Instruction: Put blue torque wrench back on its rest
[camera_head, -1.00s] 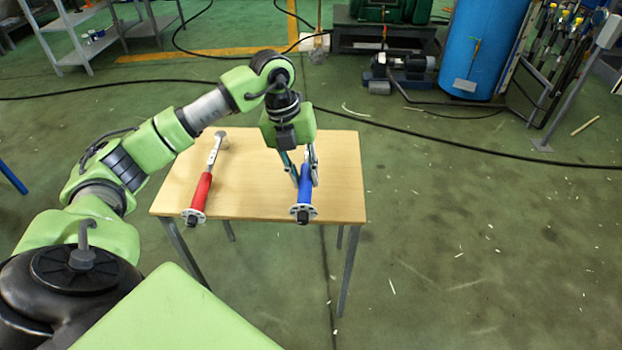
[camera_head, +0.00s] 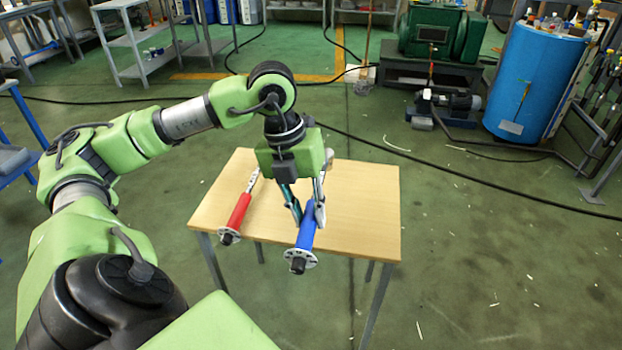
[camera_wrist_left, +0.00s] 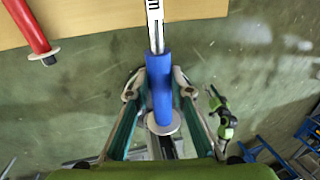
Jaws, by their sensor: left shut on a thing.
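The blue torque wrench (camera_head: 307,228) has a blue handle with a pale round flange and dark knob at its near end. My left gripper (camera_head: 308,213) is shut on its handle, with a finger on either side. The handle's near end juts past the table's front edge. In the left wrist view the blue handle (camera_wrist_left: 160,85) lies between the fingers, and its metal shaft points over the table. Part of the shaft is hidden by the gripper in the head view. I cannot make out a separate rest. My right gripper is not clearly seen.
The wooden table (camera_head: 360,215) is bare on its right side. A red-handled wrench (camera_head: 240,210) lies on it to the left, its near end at the front edge. Open green floor surrounds the table. A blue tank (camera_head: 535,80) and a pump (camera_head: 445,105) stand far behind.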

